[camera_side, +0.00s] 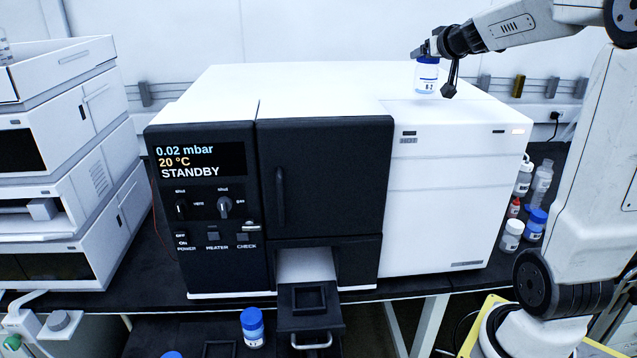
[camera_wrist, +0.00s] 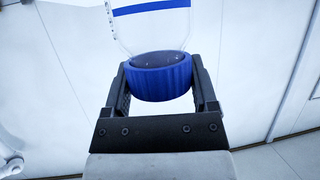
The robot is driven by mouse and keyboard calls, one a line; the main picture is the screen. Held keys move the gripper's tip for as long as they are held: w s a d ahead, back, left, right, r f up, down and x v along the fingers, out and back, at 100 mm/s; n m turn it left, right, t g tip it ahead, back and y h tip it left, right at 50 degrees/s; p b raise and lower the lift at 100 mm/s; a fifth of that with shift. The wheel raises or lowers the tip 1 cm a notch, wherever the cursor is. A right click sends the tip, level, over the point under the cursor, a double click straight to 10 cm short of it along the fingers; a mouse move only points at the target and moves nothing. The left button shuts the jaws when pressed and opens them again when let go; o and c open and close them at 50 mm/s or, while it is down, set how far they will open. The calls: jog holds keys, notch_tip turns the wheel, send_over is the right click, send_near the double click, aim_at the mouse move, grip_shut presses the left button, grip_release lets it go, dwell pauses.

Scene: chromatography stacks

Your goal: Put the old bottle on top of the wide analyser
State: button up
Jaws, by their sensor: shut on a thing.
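My gripper (camera_side: 432,50) is shut on a bottle (camera_side: 426,82) with a blue cap and a white label that reads something like "B-2". In the wrist view the gripper (camera_wrist: 160,85) clasps the ribbed blue cap of the bottle (camera_wrist: 152,35) from both sides. The bottle hangs about upright, cap up, over the right part of the white top of the wide analyser (camera_side: 310,90). I cannot tell whether its base touches the top. The analyser has a black front with a display reading 0.02 mbar, 20 °C and STANDBY.
A stack of white instruments (camera_side: 60,150) stands at the left. Several small bottles (camera_side: 511,236) stand on the dark bench right of the analyser. A blue-capped bottle (camera_side: 252,328) stands in front, beside a black drawer (camera_side: 310,308). The rest of the analyser's top is clear.

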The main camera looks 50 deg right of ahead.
jog(key=shift+f, duration=1.1)
jog(key=o, duration=1.2)
jog(key=shift+f, duration=0.15)
jog(key=shift+s+a+r, duration=0.1)
jog(key=shift+s+r, duration=0.05)
jog(key=shift+r, duration=0.1)
jog(key=shift+v, duration=3.6)
